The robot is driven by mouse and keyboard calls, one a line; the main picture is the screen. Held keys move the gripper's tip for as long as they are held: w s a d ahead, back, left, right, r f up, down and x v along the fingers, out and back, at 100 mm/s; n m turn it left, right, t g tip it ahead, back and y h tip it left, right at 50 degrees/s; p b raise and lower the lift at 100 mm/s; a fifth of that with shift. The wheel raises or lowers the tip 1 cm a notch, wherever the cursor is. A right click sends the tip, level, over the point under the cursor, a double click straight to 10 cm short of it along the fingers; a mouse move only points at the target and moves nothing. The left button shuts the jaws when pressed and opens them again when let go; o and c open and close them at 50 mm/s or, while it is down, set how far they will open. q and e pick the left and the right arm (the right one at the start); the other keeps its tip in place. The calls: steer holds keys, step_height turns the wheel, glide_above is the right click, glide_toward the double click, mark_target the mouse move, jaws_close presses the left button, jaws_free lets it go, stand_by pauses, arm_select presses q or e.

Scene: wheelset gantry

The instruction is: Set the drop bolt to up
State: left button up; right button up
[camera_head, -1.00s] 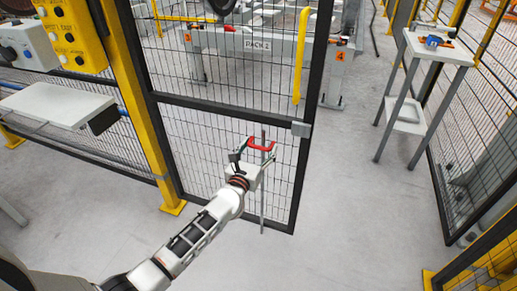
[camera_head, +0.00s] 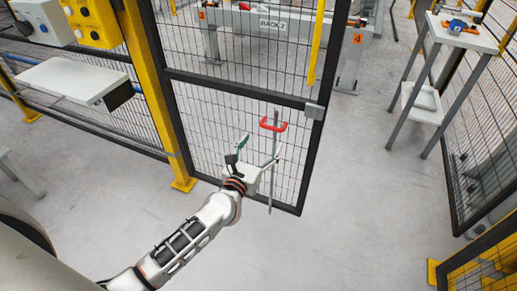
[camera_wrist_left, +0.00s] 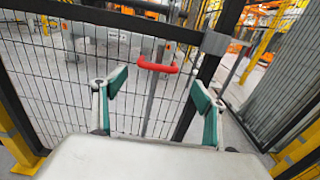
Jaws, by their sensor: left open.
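The drop bolt is a thin grey vertical rod (camera_head: 271,185) with a red handle (camera_head: 273,126) near its top, on the lower part of the black mesh gate. My left gripper (camera_head: 257,150) is open, just below and in front of the red handle in the head view. In the left wrist view, the red handle (camera_wrist_left: 157,65) lies beyond and between the two green-padded fingers (camera_wrist_left: 158,92), apart from them. The rod's lower end is partly hidden by the gripper in the wrist view. My right gripper is not in view.
The gate's black frame (camera_head: 311,150) carries a grey latch box (camera_head: 314,111) and a yellow handle bar (camera_head: 318,45). A yellow post (camera_head: 150,80) and a grey shelf (camera_head: 72,78) stand left. A side table (camera_head: 465,35) stands right. Floor right of the gate is clear.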

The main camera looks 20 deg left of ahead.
arm_select(q)
steer(key=shift+s, duration=1.2)
steer(key=s+d+f+m+g+h+p, duration=0.1)
steer(key=s+d+m+h+p, duration=0.15)
steer(key=s+m, duration=0.65)
steer(key=s+d+f+m+g+h+p, duration=0.1)
steer(key=s+d+m+h+p, duration=0.15)
steer(key=s+m, duration=0.7)
steer(key=s+a+f+m+g+y+p, duration=0.1)
steer(key=s+f+m, duration=0.3)
steer(key=m, duration=0.6)
steer(key=s+a+f+m+g+y+p, duration=0.2)
steer(key=s+f+m+g, duration=0.2)
steer(key=s+m, duration=0.5)
steer(key=shift+f+m, duration=0.8)
steer(key=shift+m, duration=0.45)
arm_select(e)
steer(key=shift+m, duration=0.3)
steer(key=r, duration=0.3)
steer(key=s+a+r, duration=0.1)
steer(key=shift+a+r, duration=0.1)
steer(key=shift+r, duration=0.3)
